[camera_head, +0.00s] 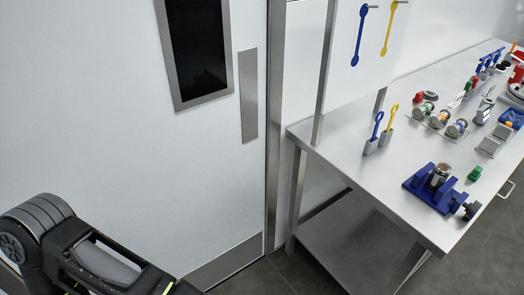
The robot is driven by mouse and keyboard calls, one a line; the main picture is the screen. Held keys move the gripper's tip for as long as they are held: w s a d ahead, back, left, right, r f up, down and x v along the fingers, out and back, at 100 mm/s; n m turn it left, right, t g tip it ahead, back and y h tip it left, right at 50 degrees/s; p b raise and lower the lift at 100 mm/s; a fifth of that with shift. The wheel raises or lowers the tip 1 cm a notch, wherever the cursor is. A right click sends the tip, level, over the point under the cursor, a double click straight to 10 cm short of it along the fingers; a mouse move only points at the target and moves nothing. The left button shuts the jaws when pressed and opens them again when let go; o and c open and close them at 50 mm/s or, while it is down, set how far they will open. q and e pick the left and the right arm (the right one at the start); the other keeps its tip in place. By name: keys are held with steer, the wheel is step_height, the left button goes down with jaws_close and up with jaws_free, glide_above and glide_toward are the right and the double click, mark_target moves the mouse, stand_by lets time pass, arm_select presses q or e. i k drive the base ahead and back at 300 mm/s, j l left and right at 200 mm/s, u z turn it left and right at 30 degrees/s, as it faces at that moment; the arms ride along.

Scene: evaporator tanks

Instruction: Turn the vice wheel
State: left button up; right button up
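A blue vice (428,193) stands on the steel table near its front edge, at the right of the view. A silver cylinder (439,175) stands upright between its blue jaws. The vice wheel (472,210) is a small dark knob at the vice's right end, facing the table's front edge. Part of my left arm shows at the bottom left, far from the vice and in front of a door. Its gripper fingers are out of the picture. My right gripper does not show.
The steel table (345,138) also holds a green block (475,173) close to the vice, blue and yellow tools in holders (384,138), and several metal cylinders behind. Two tools hang on a white panel (340,85). A white door (120,130) fills the left.

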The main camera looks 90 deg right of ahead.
mark_target(471, 210)
steer(key=k+l, duration=0.3)
steer(key=k, duration=0.25)
steer(key=k+l, duration=0.3)
steer(key=k, duration=0.25)
steer(key=k+l, duration=0.3)
steer(key=k, duration=0.3)
steer(key=k+l, duration=0.3)
steer(key=k, duration=0.25)
steer(key=k+l, duration=0.3)
steer(key=k, duration=0.25)
steer(key=k+l, duration=0.25)
steer(key=k, duration=0.3)
steer(key=k+l, duration=0.3)
steer(key=k, duration=0.25)
steer(key=k+l, duration=0.3)
steer(key=k, duration=0.25)
